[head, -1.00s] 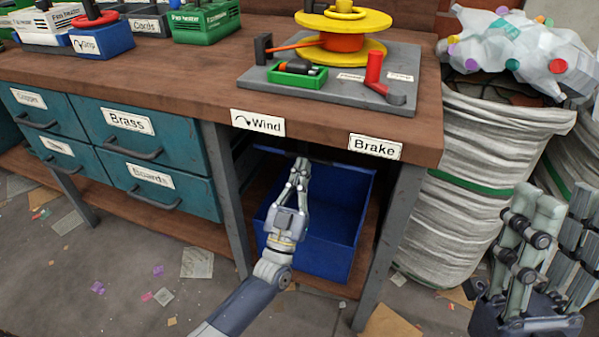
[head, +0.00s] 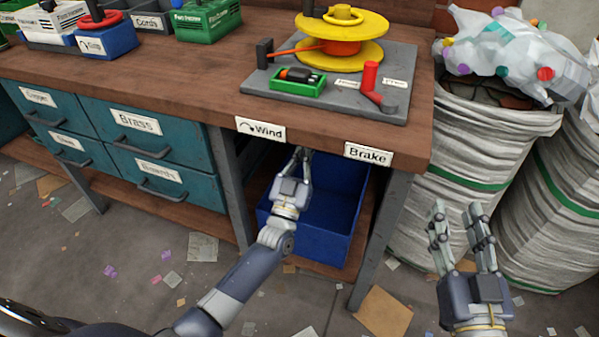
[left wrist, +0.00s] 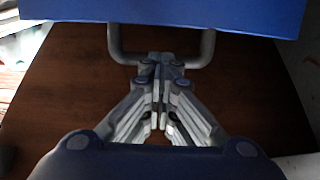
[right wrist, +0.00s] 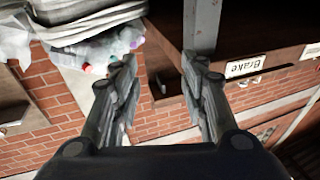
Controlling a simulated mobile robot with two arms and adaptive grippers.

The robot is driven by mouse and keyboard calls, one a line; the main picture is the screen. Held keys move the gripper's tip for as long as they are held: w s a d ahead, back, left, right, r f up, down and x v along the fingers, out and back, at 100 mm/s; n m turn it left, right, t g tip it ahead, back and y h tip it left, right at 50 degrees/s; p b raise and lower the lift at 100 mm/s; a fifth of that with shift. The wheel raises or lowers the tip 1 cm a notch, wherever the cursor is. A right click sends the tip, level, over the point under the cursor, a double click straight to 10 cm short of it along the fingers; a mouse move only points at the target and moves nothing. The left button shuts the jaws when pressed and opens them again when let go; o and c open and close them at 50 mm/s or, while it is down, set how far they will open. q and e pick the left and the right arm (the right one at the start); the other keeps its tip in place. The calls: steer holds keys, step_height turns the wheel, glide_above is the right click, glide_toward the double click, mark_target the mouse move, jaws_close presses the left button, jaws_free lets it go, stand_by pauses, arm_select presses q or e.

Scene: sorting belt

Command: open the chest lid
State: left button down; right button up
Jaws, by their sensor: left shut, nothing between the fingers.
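No chest lid can be made out for certain. A blue open box (head: 318,238) stands under the workbench, its upper back part hidden by the bench top. My left gripper (head: 304,153) is shut and empty, at the box's upper left, just below the bench edge. In the left wrist view a blue panel (left wrist: 160,12) with a grey U-shaped handle (left wrist: 206,48) lies beyond the fingers. The fingertips overlap the handle's opening; I cannot tell whether they touch it. My right gripper (head: 455,208) is open and empty, right of the bench leg, in front of the sacks.
The workbench (head: 190,75) carries a reel stand (head: 330,100) and small bins. Teal drawers (head: 155,150) are left of the box. Wind (head: 260,130) and Brake (head: 368,155) labels mark the front edge. White sacks (head: 480,140) stand right. Scraps litter the floor.

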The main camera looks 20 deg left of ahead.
steer(key=s+d+f+g+h+p, duration=0.1)
steer(key=s+f+g+p, duration=0.1)
steer(key=f+g, duration=0.3)
steer(key=s+d+f+g+h+p, duration=0.1)
steer(key=s+d+f+g+h, duration=0.1)
steer(key=f, duration=0.5)
arm_select(q)
steer(key=shift+g, duration=0.7)
steer(key=w+r+p, duration=0.2)
steer(key=w+r, duration=0.1)
steer(key=r, duration=0.1)
steer(key=shift+w+p, duration=0.35)
steer(key=shift+w+d+r+g+p, duration=0.1)
steer(key=shift+w+r+g+p, duration=0.4)
steer(key=shift+w+p, duration=0.6)
steer(key=shift+s+r, duration=0.1)
arm_select(e)
steer(key=s+d+f+g, duration=0.2)
steer(key=s+f+g, duration=0.2)
steer(key=s, duration=0.2)
steer(key=s+d+f+g+h, duration=0.1)
steer(key=s+d+f+g, duration=0.1)
steer(key=s+f+g, duration=0.2)
steer(key=s, duration=0.3)
steer(key=shift+d+m+g+h, duration=0.15)
steer(key=shift+m+g+h, duration=0.15)
steer(key=shift+m, duration=0.1)
steer(key=shift+s, duration=0.1)
